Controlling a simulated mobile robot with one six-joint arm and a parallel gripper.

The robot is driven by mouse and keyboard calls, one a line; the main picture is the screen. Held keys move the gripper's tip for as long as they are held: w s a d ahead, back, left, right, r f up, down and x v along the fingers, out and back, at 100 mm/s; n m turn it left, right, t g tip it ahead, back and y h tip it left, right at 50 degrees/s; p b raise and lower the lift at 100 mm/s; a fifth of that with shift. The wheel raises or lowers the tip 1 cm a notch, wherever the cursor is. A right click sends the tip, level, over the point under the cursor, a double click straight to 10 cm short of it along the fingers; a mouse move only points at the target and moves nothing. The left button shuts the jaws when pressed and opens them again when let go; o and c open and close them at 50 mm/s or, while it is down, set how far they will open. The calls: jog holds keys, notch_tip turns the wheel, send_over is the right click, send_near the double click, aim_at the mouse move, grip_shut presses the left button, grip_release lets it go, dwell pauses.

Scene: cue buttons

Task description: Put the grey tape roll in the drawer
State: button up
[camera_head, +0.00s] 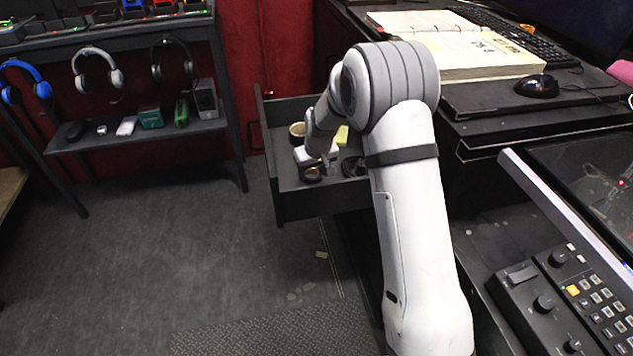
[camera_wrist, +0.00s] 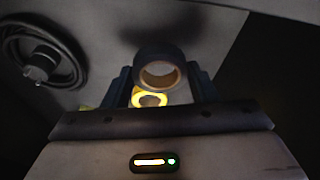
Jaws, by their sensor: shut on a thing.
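The grey tape roll, dark with a tan inner ring, is between the fingers of my gripper (camera_wrist: 162,88) in the wrist view, where the roll (camera_wrist: 160,56) stands out past the fingertips. In the head view my gripper (camera_head: 318,166) is inside the outline of the open drawer (camera_head: 293,205), and a dark roll (camera_head: 312,174) shows at its tip. Whether the roll touches the drawer floor is not clear. A bright yellow ring (camera_wrist: 149,99) also shows between the fingers. My arm hides the drawer's right part.
In the drawer are a tan roll (camera_head: 297,129), a yellow-green item (camera_head: 342,135) and a black coiled item (camera_head: 352,167), also in the wrist view (camera_wrist: 45,58). A desk with an open book (camera_head: 470,55) lies right.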

aim_at(313, 182)
jog(key=shift+f+b, duration=0.6)
jog(key=shift+f, duration=1.65)
jog(key=shift+f, duration=0.2)
jog(key=o, duration=0.9)
jog(key=shift+o, duration=0.2)
jog(key=shift+r, duration=0.1)
